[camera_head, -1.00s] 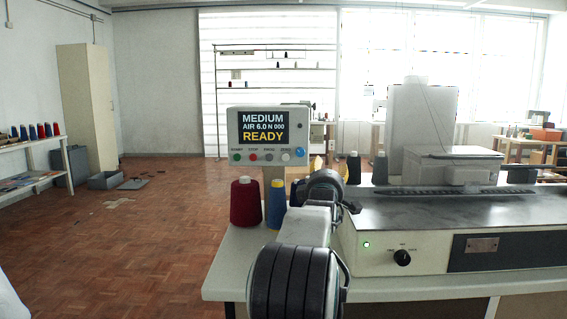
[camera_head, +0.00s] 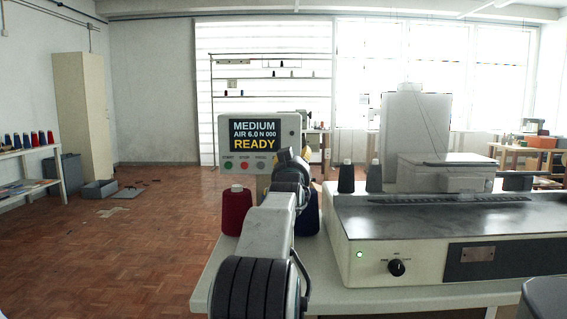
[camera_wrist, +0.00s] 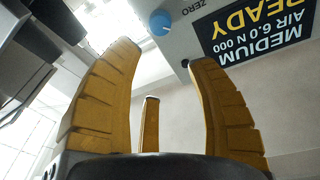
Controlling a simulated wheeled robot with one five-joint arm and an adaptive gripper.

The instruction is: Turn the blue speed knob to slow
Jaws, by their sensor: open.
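The blue knob (camera_wrist: 160,22) is at the top of the wrist view, beside the word ZERO on the pale control box (camera_wrist: 178,45). In the head view my arm covers the knob. The screen (camera_head: 255,135) on the box reads MEDIUM, AIR 6.0 N 000 and READY. My gripper (camera_wrist: 162,58) is open and empty, its yellow fingers spread and pointing towards the box. The knob shows beyond the gap between the fingertips, nearer the left one, and looks apart from them. No pointer mark on the knob can be made out.
A red thread cone (camera_head: 236,211) and a blue cone (camera_head: 307,214) stand on the table close to my arm. The machine (camera_head: 440,215) with a black dial (camera_head: 397,268) fills the right. The floor at left is mostly open.

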